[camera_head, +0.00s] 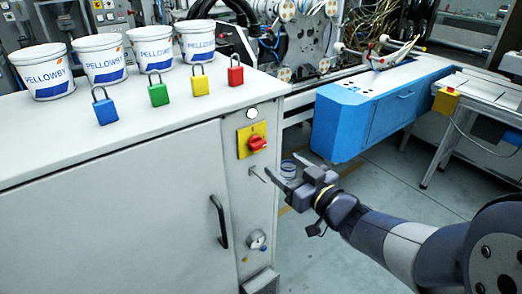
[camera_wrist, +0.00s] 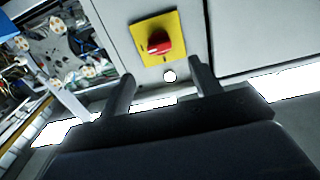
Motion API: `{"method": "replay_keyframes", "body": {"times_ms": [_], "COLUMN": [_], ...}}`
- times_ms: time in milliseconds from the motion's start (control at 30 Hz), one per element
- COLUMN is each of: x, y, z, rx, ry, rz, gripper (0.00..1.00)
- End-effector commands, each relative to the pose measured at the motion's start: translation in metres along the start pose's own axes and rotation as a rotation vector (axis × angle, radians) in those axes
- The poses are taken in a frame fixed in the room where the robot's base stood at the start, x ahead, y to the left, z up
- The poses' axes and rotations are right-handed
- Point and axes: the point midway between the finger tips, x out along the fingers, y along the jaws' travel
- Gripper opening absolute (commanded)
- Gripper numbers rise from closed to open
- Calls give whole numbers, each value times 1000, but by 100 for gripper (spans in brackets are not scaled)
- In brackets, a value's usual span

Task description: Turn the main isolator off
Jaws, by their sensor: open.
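The main isolator is a red rotary knob (camera_head: 257,144) on a yellow plate (camera_head: 243,153), fixed to the narrow front panel of a light grey cabinet. In the wrist view the red knob (camera_wrist: 159,44) sits on its yellow plate (camera_wrist: 172,25), beyond and between my two fingers. My gripper (camera_head: 283,172) is open and empty, to the right of and a little below the knob, apart from it. My gripper's fingers also show in the wrist view (camera_wrist: 160,82). The knob's marks are too small to read.
Blue (camera_head: 106,110), green (camera_head: 158,95), yellow (camera_head: 201,85) and red (camera_head: 235,76) padlocks stand on the cabinet top (camera_head: 190,112) before several white buckets (camera_head: 154,47). A black door handle (camera_head: 219,221) juts out below left. A blue machine housing (camera_head: 345,125) stands behind my arm.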

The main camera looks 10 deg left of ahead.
Motion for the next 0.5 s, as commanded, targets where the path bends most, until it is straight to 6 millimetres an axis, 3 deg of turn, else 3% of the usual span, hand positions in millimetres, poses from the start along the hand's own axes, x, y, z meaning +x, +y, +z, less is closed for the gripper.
{"method": "replay_keyframes", "body": {"times_ms": [500], "x": [87], "y": [0], "z": [0], "rx": [0], "ry": [-2], "rz": [1], "gripper": [60]}}
